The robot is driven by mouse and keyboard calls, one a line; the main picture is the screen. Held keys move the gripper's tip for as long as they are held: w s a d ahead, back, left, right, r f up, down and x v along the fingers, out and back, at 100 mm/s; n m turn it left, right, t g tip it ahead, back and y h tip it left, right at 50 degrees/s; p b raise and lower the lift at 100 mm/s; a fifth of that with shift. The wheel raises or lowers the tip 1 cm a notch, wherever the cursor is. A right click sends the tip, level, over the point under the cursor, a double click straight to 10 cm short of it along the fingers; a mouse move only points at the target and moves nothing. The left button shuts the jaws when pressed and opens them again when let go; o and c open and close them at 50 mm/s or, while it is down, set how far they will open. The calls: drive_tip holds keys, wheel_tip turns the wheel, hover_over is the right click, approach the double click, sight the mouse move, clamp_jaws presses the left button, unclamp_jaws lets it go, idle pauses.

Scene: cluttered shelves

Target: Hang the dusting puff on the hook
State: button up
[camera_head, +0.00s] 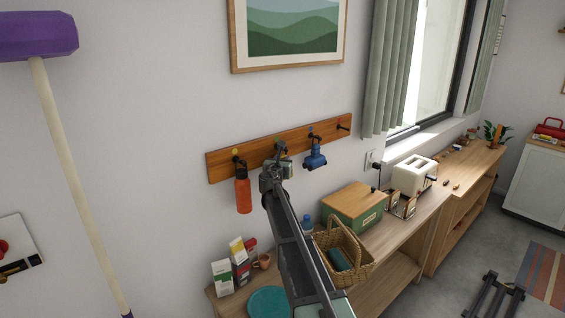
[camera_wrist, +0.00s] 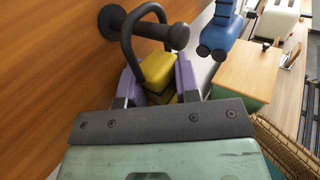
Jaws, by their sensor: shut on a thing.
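A yellow item with a black loop (camera_wrist: 158,69), seemingly the dusting puff, sits between the purple-tipped fingers of my gripper (camera_wrist: 158,83). My gripper is shut on it. In the wrist view the dark hook peg (camera_wrist: 177,36) sticks out from the wooden board and crosses the opening of the loop. I cannot tell whether the loop rests on the peg. In the head view my gripper (camera_head: 276,166) is at the wooden hook rack (camera_head: 222,165), between two hanging items, and the puff is mostly hidden there.
An orange bottle (camera_head: 243,192) hangs left of my gripper, and a blue item (camera_head: 315,157) hangs close to the right. Below are a green box with a wooden lid (camera_head: 354,200), a wicker basket (camera_head: 358,272) and several cartons. A purple-headed pole (camera_head: 38,38) stands at left.

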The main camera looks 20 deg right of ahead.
drive_tip(key=o, duration=1.1)
drive_tip(key=shift+s+d, duration=0.1)
drive_tip(key=shift+d, duration=0.05)
drive_tip(key=shift+r, duration=0.1)
drive_tip(key=v, duration=1.1)
drive_tip(key=shift+d, duration=0.1)
